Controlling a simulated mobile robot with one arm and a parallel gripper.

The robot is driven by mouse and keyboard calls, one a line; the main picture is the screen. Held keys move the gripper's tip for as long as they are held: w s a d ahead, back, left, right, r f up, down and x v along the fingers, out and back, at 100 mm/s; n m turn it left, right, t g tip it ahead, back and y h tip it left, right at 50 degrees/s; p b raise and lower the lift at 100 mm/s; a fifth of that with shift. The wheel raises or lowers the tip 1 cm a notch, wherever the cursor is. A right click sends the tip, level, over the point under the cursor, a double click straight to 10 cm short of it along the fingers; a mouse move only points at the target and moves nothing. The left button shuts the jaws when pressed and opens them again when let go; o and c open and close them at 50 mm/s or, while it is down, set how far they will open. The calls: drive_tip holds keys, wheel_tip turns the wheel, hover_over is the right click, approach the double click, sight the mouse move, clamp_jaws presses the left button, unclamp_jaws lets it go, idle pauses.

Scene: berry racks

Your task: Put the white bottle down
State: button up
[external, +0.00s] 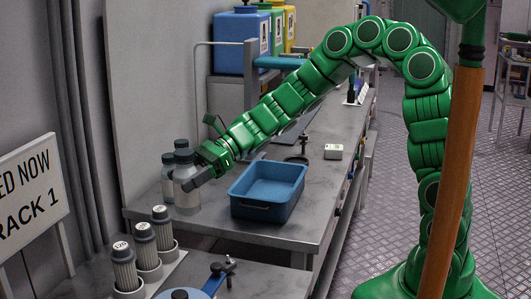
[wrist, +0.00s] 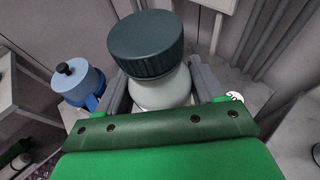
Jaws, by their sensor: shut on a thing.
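The white bottle (wrist: 163,93) with a dark ribbed cap stands between the two grey fingers of my gripper (wrist: 160,86) in the wrist view. My gripper is shut on it. In the external view my gripper (external: 192,182) reaches the bench's left end and holds the pale bottle (external: 184,172) upright over the bench top. I cannot tell whether its base touches the surface. A similar bottle (external: 167,184) with a grey cap stands close behind it at the left, partly hidden.
A blue tray (external: 268,209) sits right of the bottles on the grey bench (external: 300,232). A small white device (external: 333,152) stands farther back. Several capped cylinders (external: 146,248) stand in a rack at front left. A blue-topped item (wrist: 80,82) shows in the wrist view.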

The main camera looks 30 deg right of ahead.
wheel_tip(320, 180, down, 20)
drive_tip(key=shift+w+r, duration=0.1)
idle(1.0)
drive_tip(key=shift+f, duration=0.2)
drive_tip(key=o, duration=1.3)
drive_tip(key=shift+c, duration=0.2)
drive_tip(key=shift+r, duration=0.1)
drive_tip(key=shift+d+r, duration=0.1)
drive_tip(key=shift+d, duration=0.05)
drive_tip(key=v, duration=1.1)
drive_tip(key=shift+d, duration=0.4)
drive_tip(key=shift+r, duration=0.15)
drive_tip(key=shift+r, duration=0.1)
